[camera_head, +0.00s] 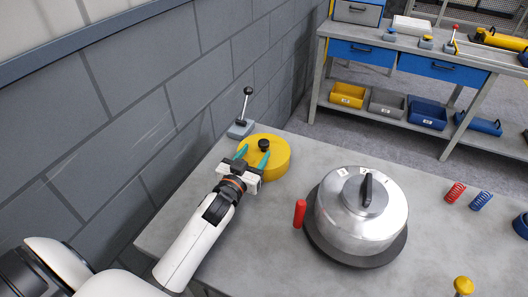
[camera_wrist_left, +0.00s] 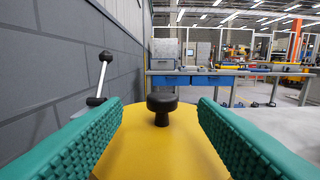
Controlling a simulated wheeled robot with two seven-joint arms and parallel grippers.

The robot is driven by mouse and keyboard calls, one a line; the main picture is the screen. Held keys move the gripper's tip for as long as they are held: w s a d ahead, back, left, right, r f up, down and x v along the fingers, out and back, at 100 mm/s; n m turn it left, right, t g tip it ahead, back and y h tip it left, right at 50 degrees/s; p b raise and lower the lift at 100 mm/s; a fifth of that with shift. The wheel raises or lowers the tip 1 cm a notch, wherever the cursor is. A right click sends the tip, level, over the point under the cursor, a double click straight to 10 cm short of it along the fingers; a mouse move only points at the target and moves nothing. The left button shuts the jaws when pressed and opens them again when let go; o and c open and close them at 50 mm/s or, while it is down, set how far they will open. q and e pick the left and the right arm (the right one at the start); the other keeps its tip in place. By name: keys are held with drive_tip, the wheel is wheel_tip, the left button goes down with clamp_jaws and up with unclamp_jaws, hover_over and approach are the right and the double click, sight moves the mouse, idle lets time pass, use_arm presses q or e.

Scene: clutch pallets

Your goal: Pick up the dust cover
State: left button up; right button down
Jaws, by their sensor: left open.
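A round yellow cover (camera_head: 274,164) with a black knob (camera_head: 263,144) on top sits on the grey table beside the wall. It appears to be the dust cover. My left gripper (camera_head: 254,157) is open at the near side of the cover, its teal fingers pointing at the knob. In the left wrist view the knob (camera_wrist_left: 162,106) stands between and beyond the two ribbed fingers (camera_wrist_left: 160,120), not touching either. The yellow top (camera_wrist_left: 160,150) spreads below them. My right gripper is not in view.
A silver domed pot (camera_head: 362,222) stands on a dark round base to the right, with a red handle (camera_head: 299,213) beside it. A lever (camera_head: 243,112) stands behind the cover. Red (camera_head: 455,192) and blue springs (camera_head: 480,201) lie at right. A grey brick wall (camera_head: 130,110) borders the left.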

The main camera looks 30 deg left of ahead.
sight(261, 146)
use_arm(q)
drive_tip(key=shift+w+f+p, duration=0.2)
drive_tip(key=shift+w+p, duration=0.1)
drive_tip(key=shift+w, duration=2.85)
drive_tip(key=shift+r, duration=0.1)
clamp_jaws()
